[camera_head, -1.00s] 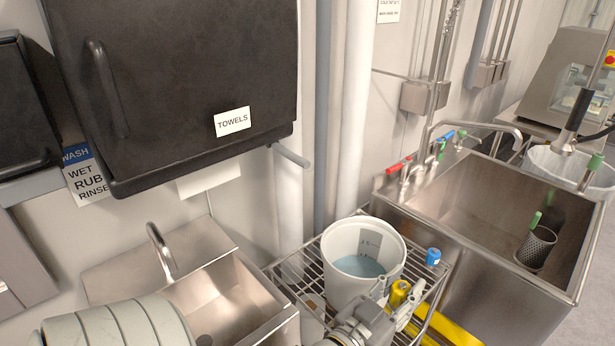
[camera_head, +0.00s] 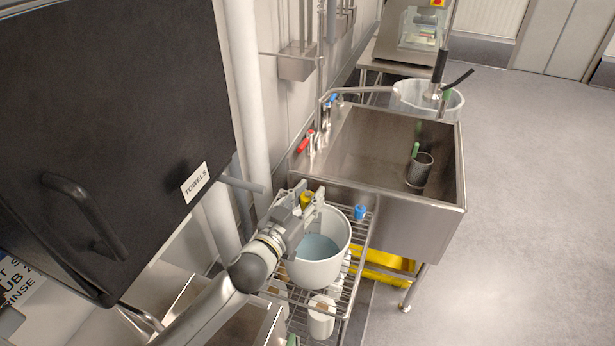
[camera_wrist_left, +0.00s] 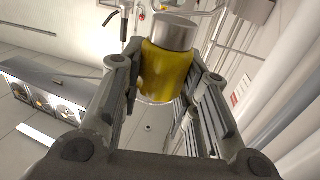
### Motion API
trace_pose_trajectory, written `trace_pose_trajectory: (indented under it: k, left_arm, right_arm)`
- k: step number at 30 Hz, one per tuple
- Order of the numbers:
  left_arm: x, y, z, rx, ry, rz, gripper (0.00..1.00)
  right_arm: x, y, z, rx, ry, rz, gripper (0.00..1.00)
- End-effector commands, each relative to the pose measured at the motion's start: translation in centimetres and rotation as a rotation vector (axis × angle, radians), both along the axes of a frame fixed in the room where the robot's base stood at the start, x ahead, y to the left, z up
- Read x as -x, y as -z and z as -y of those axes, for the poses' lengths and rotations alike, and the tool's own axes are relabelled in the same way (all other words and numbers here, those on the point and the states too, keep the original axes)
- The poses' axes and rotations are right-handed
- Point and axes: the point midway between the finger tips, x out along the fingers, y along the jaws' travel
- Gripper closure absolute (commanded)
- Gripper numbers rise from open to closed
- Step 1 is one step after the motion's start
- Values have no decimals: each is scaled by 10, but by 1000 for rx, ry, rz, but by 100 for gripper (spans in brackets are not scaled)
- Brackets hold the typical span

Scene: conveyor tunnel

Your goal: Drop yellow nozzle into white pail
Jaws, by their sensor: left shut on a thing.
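The yellow nozzle (camera_head: 306,199) is held between the fingers of my left gripper (camera_head: 308,206). In the left wrist view the yellow nozzle (camera_wrist_left: 168,70) has a grey metal end and sits between both fingers. The white pail (camera_head: 338,262) stands on a wire rack, with bluish liquid inside. My left gripper is shut on the nozzle at the pail's back rim, overlapping its upper left side in the head view. I cannot tell how high the nozzle is above the rim. My right gripper does not show.
A blue nozzle (camera_head: 360,212) lies on the wire rack (camera_head: 352,285) right of the pail. A steel sink (camera_head: 400,205) stands behind, holding a dark perforated cup (camera_head: 419,172). A black towel dispenser (camera_head: 115,110) hangs at left. A yellow object (camera_head: 385,265) is below. Open floor is at right.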

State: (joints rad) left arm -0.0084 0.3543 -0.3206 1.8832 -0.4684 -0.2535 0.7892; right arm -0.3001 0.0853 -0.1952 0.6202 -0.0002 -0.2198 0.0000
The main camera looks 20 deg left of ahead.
Motion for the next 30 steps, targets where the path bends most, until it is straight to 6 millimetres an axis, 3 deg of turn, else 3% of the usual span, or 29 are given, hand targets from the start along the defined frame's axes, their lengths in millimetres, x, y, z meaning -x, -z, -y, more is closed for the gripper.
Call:
trace_pose_trajectory:
  k: [2,7,24,30]
  left_arm:
    - [-6,-7,-1,0,5,0,92]
    - [-8,-2,-2,1,9,-1,92]
    - [-8,50,-2,-1,8,-1,92]
    - [-8,55,-2,0,8,-1,92]
  right_arm:
    - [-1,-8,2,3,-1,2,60]
    - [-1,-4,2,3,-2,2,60]
    - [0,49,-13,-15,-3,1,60]
    - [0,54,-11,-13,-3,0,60]
